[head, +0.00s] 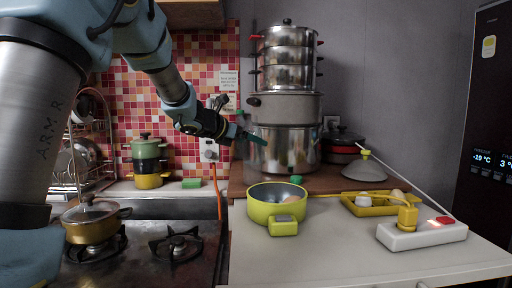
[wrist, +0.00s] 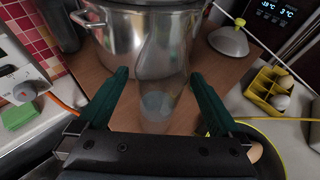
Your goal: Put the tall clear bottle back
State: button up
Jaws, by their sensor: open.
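The tall clear bottle (wrist: 160,72) stands on the brown wooden board (wrist: 116,72), in front of the large steel pot, in the wrist view. It is see-through, so its outline is faint, and in the head view I can barely make it out near the pot. My gripper (head: 250,138) is open, its dark green fingers pointing toward the pot in the head view. In the wrist view the fingers of my gripper (wrist: 158,82) are spread wide on either side of the bottle. I see no finger touching it.
A stack of steel pots (head: 285,145) stands behind. A yellow-green pan (head: 262,208) is in front, beside a yellow egg tray (head: 370,209) and a white power strip (head: 420,235) with a cord. The stove (head: 150,262) is at left.

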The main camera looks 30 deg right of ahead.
jog(key=b+v, duration=0.1)
jog(key=v, duration=0.7)
jog(key=w+a+f+n+t+y, duration=0.25)
jog(key=a+f+n+y, duration=0.35)
jog(key=a+n, duration=0.7)
jog(key=w+a+f+n+t+y, duration=0.25)
jog(key=a+f+n, duration=0.55)
jog(key=a+n, duration=0.5)
jog(key=s+a+f+n+g+y, duration=0.2)
jog(key=s+a+f+n+g, duration=0.2)
jog(key=s+f+n, duration=0.3)
jog(key=s+a+f+n+g+y, duration=0.2)
jog(key=s+a+f+n+g, duration=0.2)
jog(key=s+n, duration=0.9)
notch_tip(320, 180, down, 3)
jog(key=a+n, duration=0.2)
jog(key=n, duration=0.1)
jog(key=shift+s, duration=0.3)
